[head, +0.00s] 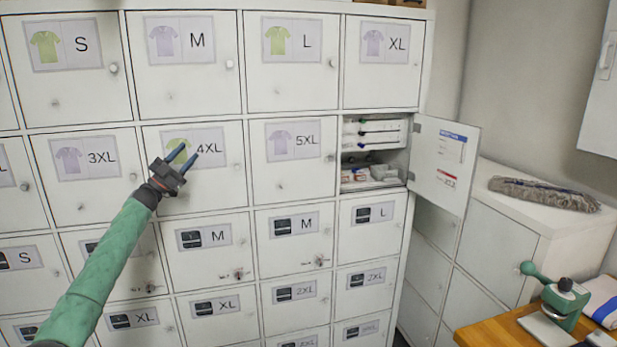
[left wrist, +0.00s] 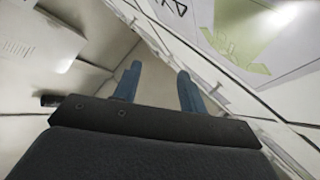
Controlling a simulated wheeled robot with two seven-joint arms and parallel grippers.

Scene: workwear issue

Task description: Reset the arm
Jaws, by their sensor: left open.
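My left gripper (head: 183,158) is raised in front of the locker door marked 4XL (head: 205,179), with its green arm coming in from the lower left. Its two blue fingers are apart with nothing between them, and they also show in the left wrist view (left wrist: 158,88). The green shirt label (left wrist: 245,35) lies close to the right of the fingers in that view. I cannot tell whether the fingers touch the door. My right gripper is not in view.
One locker compartment (head: 346,157) stands open with boxes inside, and its door (head: 443,167) swings out to the right. A low white cabinet (head: 500,245) bears a grey mop head (head: 545,194). A wooden table (head: 490,330) holds a green press (head: 563,300) at the lower right.

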